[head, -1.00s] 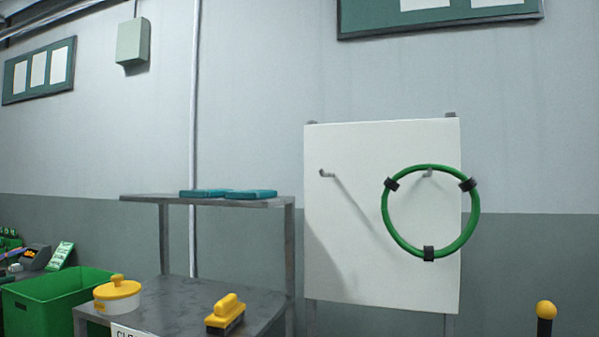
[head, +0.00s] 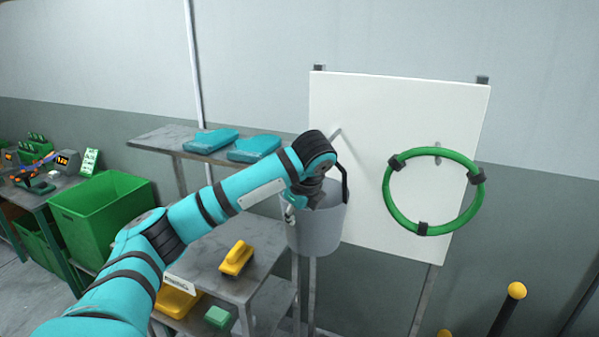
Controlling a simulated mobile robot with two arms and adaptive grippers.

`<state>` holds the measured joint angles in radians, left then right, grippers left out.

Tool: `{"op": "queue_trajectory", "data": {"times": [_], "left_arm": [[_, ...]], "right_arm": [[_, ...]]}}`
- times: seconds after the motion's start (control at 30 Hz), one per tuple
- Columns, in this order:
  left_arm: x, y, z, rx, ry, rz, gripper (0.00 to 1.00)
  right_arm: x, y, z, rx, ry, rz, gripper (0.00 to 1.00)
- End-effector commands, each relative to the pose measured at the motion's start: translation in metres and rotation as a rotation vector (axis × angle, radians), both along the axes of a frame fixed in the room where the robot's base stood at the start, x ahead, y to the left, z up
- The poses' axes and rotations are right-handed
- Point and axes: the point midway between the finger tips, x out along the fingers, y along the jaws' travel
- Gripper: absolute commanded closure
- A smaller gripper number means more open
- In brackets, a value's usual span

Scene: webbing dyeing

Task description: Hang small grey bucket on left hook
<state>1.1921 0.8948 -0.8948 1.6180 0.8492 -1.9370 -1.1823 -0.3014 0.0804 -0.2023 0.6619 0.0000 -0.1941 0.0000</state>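The small grey bucket (head: 320,232) hangs upright in the air before the left side of the white board (head: 375,95). Its dark handle (head: 346,184) stands up, partly behind my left wrist. My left gripper (head: 306,198) is at the bucket's top and appears shut on it; the wrist and bucket hide the exact grip. The left hook (head: 335,134) shows as a small grey piece just above the wrist, partly covered. The right hook (head: 437,153) carries a green ring (head: 398,213) with black clips. My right gripper is not in view.
A grey shelf (head: 160,137) with teal pads (head: 253,149) stands left of the board. Below it, a grey table (head: 205,262) holds a yellow brush (head: 236,259). A green bin (head: 100,215) is further left. A yellow-topped post (head: 516,290) stands at lower right.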

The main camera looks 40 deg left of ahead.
Motion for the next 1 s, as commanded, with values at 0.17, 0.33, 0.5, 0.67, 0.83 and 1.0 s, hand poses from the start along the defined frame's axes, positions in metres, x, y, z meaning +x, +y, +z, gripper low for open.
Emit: {"op": "queue_trajectory", "data": {"times": [0.17,0.33,0.5,0.67,0.83,1.0], "left_arm": [[0.0,0.01,0.019,-0.001,-0.002,-0.023,1.0],[0.005,0.011,0.017,-0.002,-0.003,-0.024,1.0],[0.014,0.013,0.016,-0.001,-0.004,-0.023,1.0],[0.024,0.015,0.016,-0.002,-0.003,-0.023,1.0],[0.034,0.017,0.014,-0.002,-0.003,-0.023,1.0],[0.043,0.02,0.014,-0.001,-0.003,-0.023,1.0]], "right_arm": [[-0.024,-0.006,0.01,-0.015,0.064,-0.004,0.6],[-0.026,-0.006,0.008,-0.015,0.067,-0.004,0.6],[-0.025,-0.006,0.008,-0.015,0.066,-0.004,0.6],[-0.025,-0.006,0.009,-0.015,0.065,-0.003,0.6],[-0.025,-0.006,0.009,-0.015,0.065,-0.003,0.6],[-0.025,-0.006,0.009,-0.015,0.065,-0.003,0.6]]}}
